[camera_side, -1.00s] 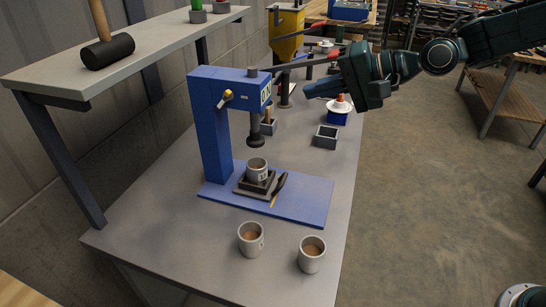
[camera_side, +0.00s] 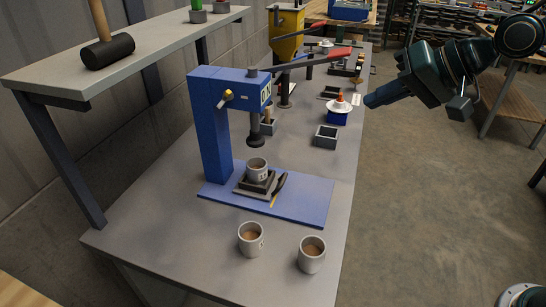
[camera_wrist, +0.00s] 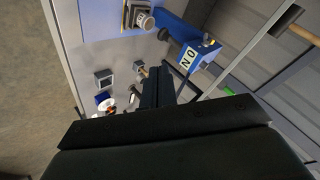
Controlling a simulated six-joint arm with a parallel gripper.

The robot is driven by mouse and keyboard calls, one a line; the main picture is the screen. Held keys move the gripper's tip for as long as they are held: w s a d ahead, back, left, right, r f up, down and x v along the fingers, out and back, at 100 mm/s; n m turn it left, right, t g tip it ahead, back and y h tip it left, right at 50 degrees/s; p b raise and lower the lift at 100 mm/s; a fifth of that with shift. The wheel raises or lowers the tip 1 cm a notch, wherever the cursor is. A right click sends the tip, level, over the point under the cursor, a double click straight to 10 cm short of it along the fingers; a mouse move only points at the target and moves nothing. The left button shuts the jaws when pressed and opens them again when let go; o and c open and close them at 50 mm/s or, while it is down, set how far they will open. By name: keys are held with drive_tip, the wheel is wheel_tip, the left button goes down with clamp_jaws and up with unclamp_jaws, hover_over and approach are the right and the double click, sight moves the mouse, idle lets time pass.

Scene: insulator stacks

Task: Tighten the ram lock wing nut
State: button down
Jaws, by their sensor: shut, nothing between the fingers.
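The blue press (camera_side: 212,120) stands on the grey bench, its ram (camera_side: 255,136) hanging above a white cup (camera_side: 257,169) on a dark block. The yellow wing nut (camera_side: 227,96) is on the side of the press head; a yellow piece also shows on the head in the wrist view (camera_wrist: 211,42). The press lever (camera_side: 310,60) with a red grip points to the right. My gripper (camera_side: 370,101) is shut and empty, to the right of the press and apart from it. In the wrist view, its fingers (camera_wrist: 157,86) point toward the bench and press.
Two filled cups (camera_side: 251,239) (camera_side: 312,254) stand at the bench front. A grey square box (camera_side: 325,137) and a blue dish with an orange-topped piece (camera_side: 338,112) are near the right edge.

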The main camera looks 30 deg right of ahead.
drive_tip(key=shift+s+d, duration=0.25)
drive_tip(key=shift+s, duration=0.1)
drive_tip(key=c, duration=1.9)
unclamp_jaws()
drive_tip(key=o, duration=0.3)
drive_tip(key=shift+w, duration=0.1)
drive_tip(key=shift+o, duration=0.5)
drive_tip(key=shift+w+a+r, duration=0.15)
drive_tip(key=shift+w, duration=0.15)
drive_tip(key=w+a+r+m+h, duration=0.3)
drive_tip(key=w+a, duration=0.4)
drive_tip(key=w, duration=0.4)
drive_tip(key=w+a+r+m+h, duration=0.1)
drive_tip(key=w+a+m, duration=0.2)
drive_tip(key=a, duration=0.8)
drive_tip(key=shift+a+m, duration=0.3)
drive_tip(key=shift+a, duration=0.05)
drive_tip(key=shift+w, duration=0.1)
